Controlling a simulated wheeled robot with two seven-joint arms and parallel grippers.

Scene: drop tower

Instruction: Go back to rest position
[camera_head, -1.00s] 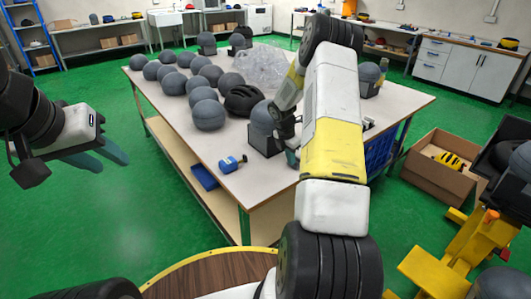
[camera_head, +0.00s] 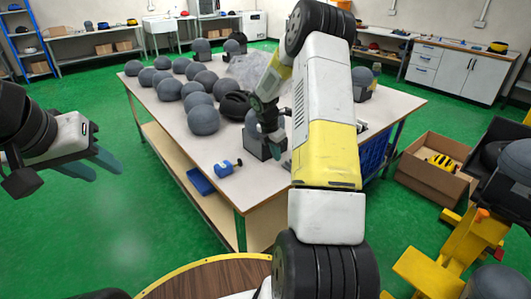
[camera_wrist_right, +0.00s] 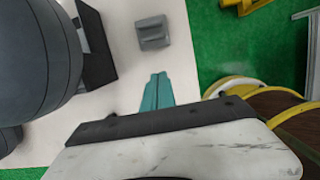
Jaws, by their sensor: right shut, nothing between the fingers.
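My left gripper (camera_head: 98,164) hangs over the green floor left of the table, with its teal fingers apart and nothing between them. My right arm reaches up and bends down over the table. Its gripper is mostly hidden behind the forearm in the head view, near a grey ball on a black stand (camera_head: 258,142). In the right wrist view, my right gripper (camera_wrist_right: 157,92) has its teal fingers together and empty above the pale tabletop. A large dark ball (camera_wrist_right: 35,55) is close on the left there, apart from the fingertips.
The table (camera_head: 225,192) carries several grey balls (camera_head: 203,120), a black helmet (camera_head: 235,104), a clear plastic heap (camera_head: 245,68) and a blue tool (camera_head: 228,168). A small grey block (camera_wrist_right: 152,33) lies ahead of the right fingers. A cardboard box (camera_head: 432,180) stands right. Floor on the left is free.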

